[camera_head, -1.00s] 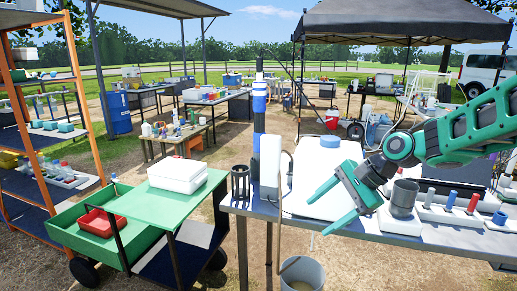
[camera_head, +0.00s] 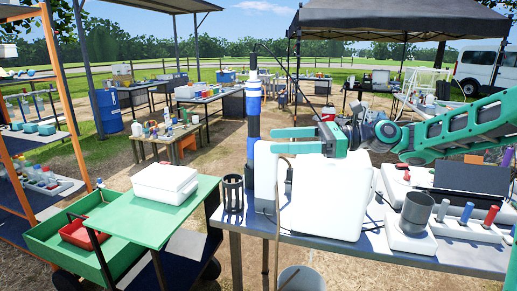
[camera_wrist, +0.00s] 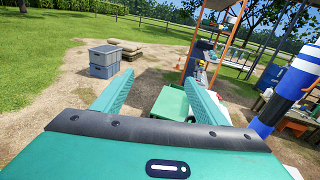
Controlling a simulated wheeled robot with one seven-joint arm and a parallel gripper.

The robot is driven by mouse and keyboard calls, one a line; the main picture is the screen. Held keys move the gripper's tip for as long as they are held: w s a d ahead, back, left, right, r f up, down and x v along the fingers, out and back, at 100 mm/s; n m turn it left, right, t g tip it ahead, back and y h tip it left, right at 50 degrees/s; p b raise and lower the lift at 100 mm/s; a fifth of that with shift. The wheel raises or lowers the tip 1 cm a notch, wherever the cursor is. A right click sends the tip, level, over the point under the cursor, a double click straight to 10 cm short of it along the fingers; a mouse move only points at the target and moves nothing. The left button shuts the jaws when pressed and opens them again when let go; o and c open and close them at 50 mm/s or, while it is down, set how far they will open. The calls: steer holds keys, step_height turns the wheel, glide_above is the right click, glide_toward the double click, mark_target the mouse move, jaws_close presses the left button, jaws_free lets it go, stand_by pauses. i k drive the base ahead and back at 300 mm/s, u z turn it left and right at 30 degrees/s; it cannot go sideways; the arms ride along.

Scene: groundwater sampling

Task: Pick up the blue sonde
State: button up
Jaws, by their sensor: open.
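A short blue cylinder (camera_head: 466,213), which looks like the blue sonde, stands upright in a white rack (camera_head: 474,232) on the right of the near table. A grey one (camera_head: 442,211) and a red one (camera_head: 489,217) stand on either side of it. My gripper (camera_head: 268,141) is open and empty, well to the left of the blue cylinder, above the white slab and pointing left toward the banded post. Its two fingers also show apart in the wrist view (camera_wrist: 160,80), with nothing between them. The blue cylinder is not visible in the wrist view.
A tall dark post with blue and white bands (camera_head: 254,97) rises by the table's left end; it also shows in the wrist view (camera_wrist: 288,92). A white slab (camera_head: 325,198), a grey cup (camera_head: 416,212) and a black holder (camera_head: 233,192) occupy the table (camera_head: 345,253). A green cart (camera_head: 155,212) stands left.

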mark_target(253, 88)
steer(key=i, duration=1.15)
steer(key=u, duration=0.05)
